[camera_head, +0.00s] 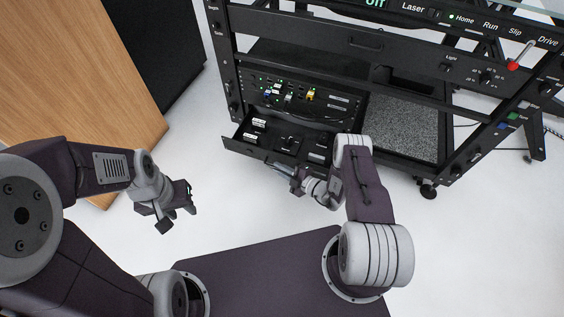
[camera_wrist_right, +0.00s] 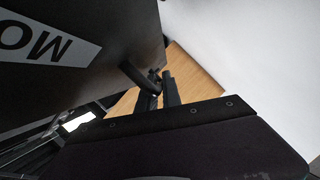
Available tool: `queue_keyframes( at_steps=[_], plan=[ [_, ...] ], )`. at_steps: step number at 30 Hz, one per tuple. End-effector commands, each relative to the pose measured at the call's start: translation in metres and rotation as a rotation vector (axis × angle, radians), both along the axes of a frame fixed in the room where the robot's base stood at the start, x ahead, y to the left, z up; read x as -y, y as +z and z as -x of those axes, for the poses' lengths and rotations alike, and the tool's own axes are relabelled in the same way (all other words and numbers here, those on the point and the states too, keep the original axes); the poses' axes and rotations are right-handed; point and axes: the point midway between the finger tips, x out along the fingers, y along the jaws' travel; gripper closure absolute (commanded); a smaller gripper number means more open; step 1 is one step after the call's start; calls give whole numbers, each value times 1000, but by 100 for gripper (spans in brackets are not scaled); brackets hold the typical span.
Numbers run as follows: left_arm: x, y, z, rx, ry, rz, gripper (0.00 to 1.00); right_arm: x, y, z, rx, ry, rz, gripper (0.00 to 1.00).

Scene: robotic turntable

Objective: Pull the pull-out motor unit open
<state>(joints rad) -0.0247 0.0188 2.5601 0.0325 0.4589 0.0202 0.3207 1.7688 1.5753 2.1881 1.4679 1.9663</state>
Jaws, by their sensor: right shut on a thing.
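The pull-out motor unit is a black drawer (camera_head: 232,145) low in the rack, standing out from the frame with small labelled modules inside. In the right wrist view its dark front panel (camera_wrist_right: 105,65) carries a white label with upside-down letters "MO". A curved black handle (camera_wrist_right: 136,76) sticks out of this panel. My right gripper (camera_head: 275,165) is at the drawer's front, and its fingers (camera_wrist_right: 163,90) are shut on the handle. The exact contact is partly hidden by the fingers. My left gripper (camera_head: 180,217) hangs open and empty above the floor, left of the drawer.
The black rack (camera_head: 350,90) rises behind the drawer, with a cabled panel (camera_head: 300,95) just above it. A grey textured surface (camera_head: 400,128) lies in the right bay. A wooden cabinet (camera_head: 80,75) stands at the left. White floor is clear before the drawer.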

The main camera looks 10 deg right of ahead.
Motion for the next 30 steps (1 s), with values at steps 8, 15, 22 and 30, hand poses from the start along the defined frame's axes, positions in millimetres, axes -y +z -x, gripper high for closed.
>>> queue_keyframes(
  at_steps=[8,15,22,30],
  plan=[
    [0,8,0,0,0,0,64,-8,0,14,-3,-3,1,100],
    [0,8,0,0,0,0,64,-9,-1,15,-3,-5,1,100],
    [0,8,0,0,0,0,64,-9,-1,15,-3,-5,1,82],
    [0,8,0,0,0,0,64,-9,0,14,-1,-3,0,82]
  ],
)
